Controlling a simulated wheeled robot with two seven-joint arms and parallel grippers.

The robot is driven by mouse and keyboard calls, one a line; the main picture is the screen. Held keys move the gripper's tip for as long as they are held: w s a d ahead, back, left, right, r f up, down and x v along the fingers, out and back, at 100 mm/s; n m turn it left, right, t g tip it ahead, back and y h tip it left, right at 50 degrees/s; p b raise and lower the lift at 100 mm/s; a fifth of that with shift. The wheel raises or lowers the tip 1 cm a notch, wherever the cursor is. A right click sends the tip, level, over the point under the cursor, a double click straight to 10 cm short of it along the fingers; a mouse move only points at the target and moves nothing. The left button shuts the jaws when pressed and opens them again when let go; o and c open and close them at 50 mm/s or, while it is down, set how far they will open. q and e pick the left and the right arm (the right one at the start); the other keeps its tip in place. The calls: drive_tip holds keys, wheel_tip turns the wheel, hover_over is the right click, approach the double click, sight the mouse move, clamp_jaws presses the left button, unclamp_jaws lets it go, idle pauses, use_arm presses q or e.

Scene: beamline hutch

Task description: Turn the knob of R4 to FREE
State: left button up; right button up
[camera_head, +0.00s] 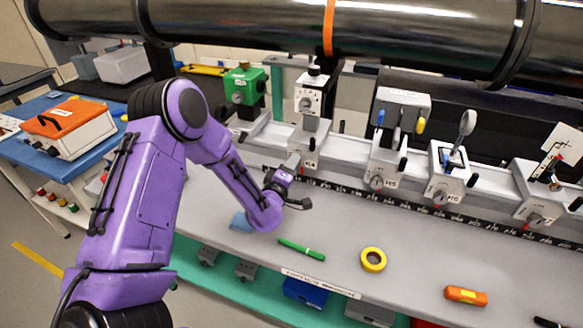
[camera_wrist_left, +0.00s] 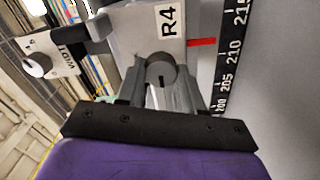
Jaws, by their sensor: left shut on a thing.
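The R4 carrier (camera_head: 309,143) stands on the rail, in the middle of the head view. Its R4 label also shows in the left wrist view (camera_wrist_left: 168,21). The round grey knob (camera_wrist_left: 161,70) sits on its front face, with a dark mark on its end. My left gripper (camera_head: 287,171) is shut on this knob, one finger on either side of it in the wrist view (camera_wrist_left: 161,82). In the head view the gripper partly hides the knob. I cannot read any FREE marking. My right gripper is not in view.
Carriers H5 (camera_head: 387,160) and H6 (camera_head: 449,175) stand to the right on the rail. A big dark pipe (camera_head: 420,35) crosses above. A green pen (camera_head: 301,249), a yellow tape roll (camera_head: 373,259) and an orange object (camera_head: 466,296) lie on the grey bench, with bare room between them.

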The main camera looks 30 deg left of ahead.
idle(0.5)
use_arm(q)
drive_tip(key=o, duration=1)
drive_tip(key=shift+o, duration=0.2)
drive_tip(key=shift+s, duration=0.1)
drive_tip(key=b+v, duration=0.3)
drive_tip(key=v, duration=0.7)
drive_tip(key=shift+s, duration=0.15)
drive_tip(key=shift+d, duration=0.1)
